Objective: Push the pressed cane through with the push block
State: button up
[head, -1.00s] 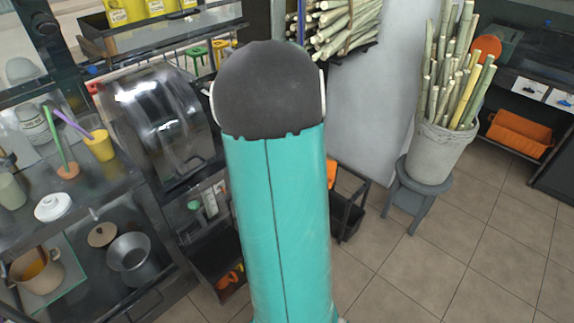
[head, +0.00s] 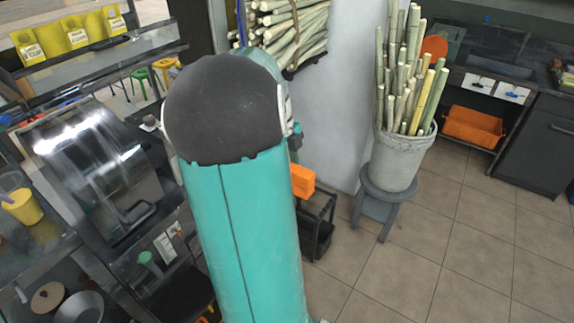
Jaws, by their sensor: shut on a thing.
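The sugarcane press (head: 98,170), with a shiny curved metal cover, stands at the left in the head view. My teal arm with its dark rounded joint fills the middle and hides part of the press's right side. An orange block (head: 302,180), which looks like the push block, shows just right of my arm. A small part of my gripper (head: 296,143) shows above it, shut on the block. The block is in the air to the right of the press; its left part and my fingertips are hidden. No pressed cane can be made out.
A bucket of upright canes (head: 402,160) stands on a grey stool (head: 378,205) at the right. Bundled canes (head: 290,32) lie on a shelf behind. A black rack (head: 318,222) stands below the block. An orange bin (head: 472,127) is at the far right. The tiled floor at front right is clear.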

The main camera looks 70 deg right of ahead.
jog(key=shift+w+f, duration=0.2)
jog(key=shift+f, duration=0.05)
jog(key=shift+a+f, duration=0.1)
jog(key=shift+a, duration=0.15)
jog(key=shift+w+d+f, duration=0.15)
jog(key=shift+w+f, duration=0.1)
jog(key=shift+f, duration=0.55)
jog(key=shift+w+f, duration=0.15)
jog(key=shift+f, duration=0.15)
jog(key=shift+w+f, duration=0.2)
jog(key=shift+f, duration=0.35)
jog(key=shift+w+f, duration=0.2)
jog(key=shift+f, duration=1.7)
